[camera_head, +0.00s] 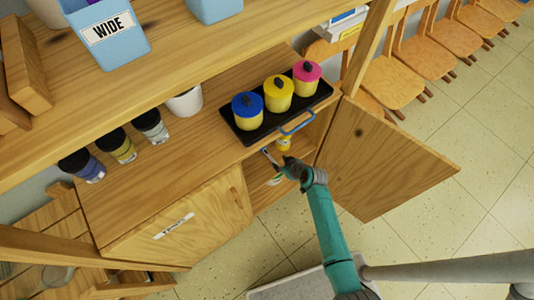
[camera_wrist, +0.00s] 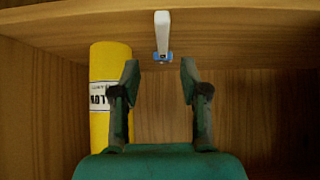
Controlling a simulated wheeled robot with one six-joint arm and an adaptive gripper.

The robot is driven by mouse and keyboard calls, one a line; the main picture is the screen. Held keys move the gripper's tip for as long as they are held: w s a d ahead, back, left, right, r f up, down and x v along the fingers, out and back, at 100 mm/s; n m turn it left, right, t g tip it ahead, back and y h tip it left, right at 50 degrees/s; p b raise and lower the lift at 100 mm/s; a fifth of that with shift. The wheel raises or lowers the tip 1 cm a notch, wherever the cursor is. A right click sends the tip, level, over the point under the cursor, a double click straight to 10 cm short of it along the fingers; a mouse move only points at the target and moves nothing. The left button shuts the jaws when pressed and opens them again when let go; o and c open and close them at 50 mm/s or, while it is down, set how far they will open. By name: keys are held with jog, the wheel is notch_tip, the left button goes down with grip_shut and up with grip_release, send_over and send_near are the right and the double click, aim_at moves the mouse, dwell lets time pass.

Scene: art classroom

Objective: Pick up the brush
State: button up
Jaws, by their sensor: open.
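In the wrist view, a slim white piece with a blue end (camera_wrist: 162,32) shows beyond my gripper (camera_wrist: 160,76), in line with the gap between the fingers. It may be the brush, but I see no bristles and cannot be sure. The fingers are spread, with nothing visibly held between them. In the head view, my gripper (camera_head: 275,158) is at the opening of the cupboard, below the front edge of the top. No clear brush shows in the head view.
A yellow labelled cylinder (camera_wrist: 108,95) stands close beside the left finger in the wrist view. The wooden cupboard door (camera_head: 385,155) is swung open at right. A black tray (camera_head: 240,131) with lidded pots and a blue handle (camera_head: 298,123) sits above my gripper.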

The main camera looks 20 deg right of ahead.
aim_at(271, 158)
jog(key=x, duration=0.5)
jog(key=shift+w+a+r, duration=0.15)
jog(key=shift+a+r, duration=0.05)
jog(key=shift+a, duration=0.05)
jog(key=shift+w+a+f, duration=0.15)
jog(key=shift+w+f, duration=0.35)
grip_shut()
